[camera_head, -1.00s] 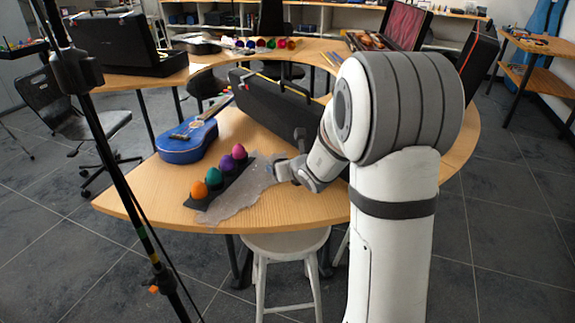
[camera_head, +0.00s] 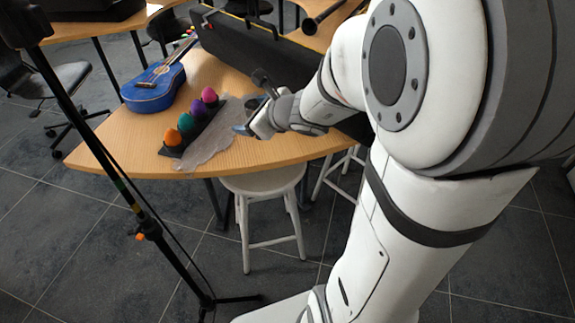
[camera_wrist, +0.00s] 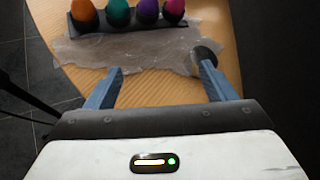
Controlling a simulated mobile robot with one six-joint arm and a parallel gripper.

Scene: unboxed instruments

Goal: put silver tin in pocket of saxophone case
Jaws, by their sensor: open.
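A small round grey-dark object, which looks like the silver tin (camera_wrist: 205,52), stands on the crumpled clear wrap at the right in the wrist view. Nothing is between the fingers but wrap and table. In the head view my gripper (camera_head: 240,129) is low over the wrap's right side. A long black case (camera_head: 242,50), possibly the saxophone case, lies behind it; its pocket cannot be made out.
A dark strip with several coloured egg shapes (camera_head: 186,124) lies on the wrap (camera_head: 215,138), left of my gripper. A blue ukulele (camera_head: 154,88) lies farther left. A white stool (camera_head: 264,184) stands below the table edge, and a black stand (camera_head: 95,140) rises at left.

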